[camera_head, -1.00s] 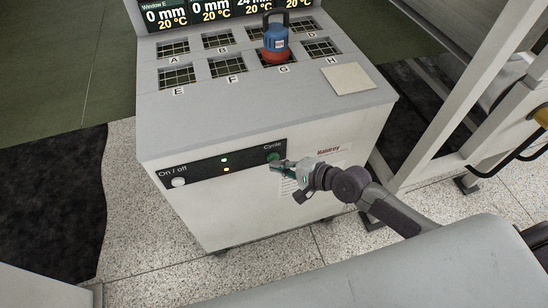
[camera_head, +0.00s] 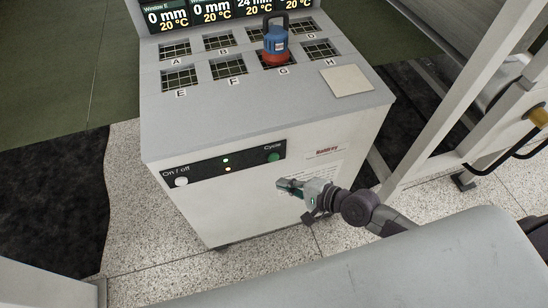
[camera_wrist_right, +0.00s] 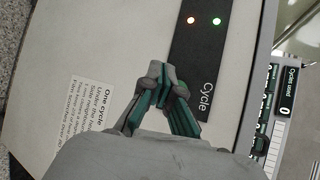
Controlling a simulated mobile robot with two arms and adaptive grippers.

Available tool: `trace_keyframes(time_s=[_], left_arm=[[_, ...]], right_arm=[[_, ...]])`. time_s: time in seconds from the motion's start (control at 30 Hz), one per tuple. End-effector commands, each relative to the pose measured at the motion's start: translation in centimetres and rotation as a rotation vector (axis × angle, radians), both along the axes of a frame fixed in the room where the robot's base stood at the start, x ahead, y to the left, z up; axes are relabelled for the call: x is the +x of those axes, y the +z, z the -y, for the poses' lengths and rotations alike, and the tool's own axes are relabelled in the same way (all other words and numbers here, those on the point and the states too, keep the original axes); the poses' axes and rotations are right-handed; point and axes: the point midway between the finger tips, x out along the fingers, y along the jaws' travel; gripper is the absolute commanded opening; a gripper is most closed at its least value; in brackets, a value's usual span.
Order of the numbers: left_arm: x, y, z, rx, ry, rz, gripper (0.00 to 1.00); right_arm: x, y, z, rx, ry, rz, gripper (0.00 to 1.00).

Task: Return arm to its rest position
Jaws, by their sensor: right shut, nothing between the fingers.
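My right gripper (camera_head: 284,187) is in front of the white machine's front face, below and a little right of the green Cycle button (camera_head: 273,157), apart from it in the head view. It is shut and empty. In the right wrist view the gripper (camera_wrist_right: 157,72) shows its teal finger pads together, with the black Cycle panel (camera_wrist_right: 207,60) behind. My right arm reaches in from the lower right of the head view. My left gripper is not in view.
The white machine (camera_head: 215,205) has a white On / off button (camera_head: 181,182) at left. On top stand a blue and red device (camera_head: 276,42) at window G and a flat beige square (camera_head: 346,81). A metal frame (camera_head: 455,95) stands at right. Speckled floor lies around.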

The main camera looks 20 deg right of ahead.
Motion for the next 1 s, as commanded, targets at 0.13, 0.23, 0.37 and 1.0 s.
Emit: trace_keyframes(time_s=[0.13,0.23,0.37,1.0], left_arm=[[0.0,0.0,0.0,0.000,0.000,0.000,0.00],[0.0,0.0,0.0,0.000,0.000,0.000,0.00],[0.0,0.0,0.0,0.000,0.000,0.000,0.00],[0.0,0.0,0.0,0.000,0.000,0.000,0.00]], right_arm=[[0.0,0.0,0.0,0.000,0.000,0.000,0.00],[0.0,0.0,0.0,0.000,0.000,0.000,0.00],[0.0,0.0,0.0,0.000,0.000,0.000,0.00],[-6.0,-22.7,10.5,-0.808,0.176,0.009,0.00]])
